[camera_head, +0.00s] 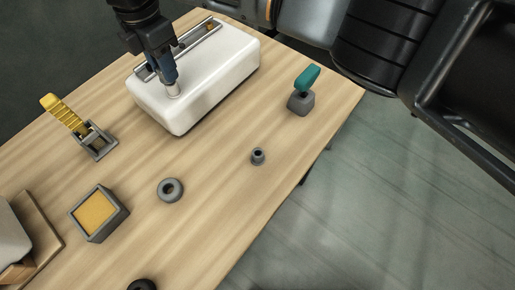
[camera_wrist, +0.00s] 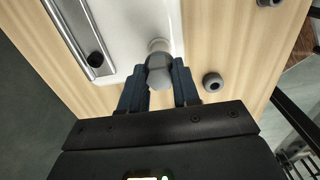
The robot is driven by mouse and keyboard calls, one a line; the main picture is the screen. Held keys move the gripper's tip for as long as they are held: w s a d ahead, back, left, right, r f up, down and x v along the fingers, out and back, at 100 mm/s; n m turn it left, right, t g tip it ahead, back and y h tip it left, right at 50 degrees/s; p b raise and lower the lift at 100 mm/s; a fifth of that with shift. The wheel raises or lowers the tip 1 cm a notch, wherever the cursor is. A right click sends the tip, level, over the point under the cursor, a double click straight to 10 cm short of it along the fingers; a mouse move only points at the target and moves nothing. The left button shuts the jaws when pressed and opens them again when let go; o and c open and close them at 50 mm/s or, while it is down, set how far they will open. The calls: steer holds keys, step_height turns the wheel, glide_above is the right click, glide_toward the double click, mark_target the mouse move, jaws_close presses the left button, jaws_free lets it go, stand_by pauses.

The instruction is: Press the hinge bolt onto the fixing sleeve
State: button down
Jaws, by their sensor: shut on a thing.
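My gripper (camera_head: 171,82) is over the near part of the white block (camera_head: 225,68), its fingers pointing down. In the wrist view my gripper (camera_wrist: 160,82) is shut on the hinge bolt (camera_wrist: 160,72), a grey piece with a faceted head between the two dark blue fingertips. The fixing sleeve (camera_wrist: 158,44) shows as a pale round piece on the white block, partly hidden behind the bolt. In the head view the pale sleeve (camera_head: 174,91) is right under the fingertips. I cannot tell whether bolt and sleeve touch.
A metal rail (camera_head: 185,48) lies along the block's far side. On the wooden table stand a yellow-handled clamp (camera_head: 95,142), a teal-handled piece (camera_head: 302,92), a grey ring (camera_head: 170,190), a small grey bush (camera_head: 258,156) and a square tray (camera_head: 122,211). Bare table lies between them.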

steer(key=shift+f, duration=0.55)
steer(key=c, duration=0.7)
jaws_free()
steer(key=shift+c, duration=0.2)
steer(key=shift+r, duration=0.1)
steer(key=shift+r+p, duration=1.8)
steer(key=shift+r, duration=2.1)
steer(key=shift+r, duration=0.15)
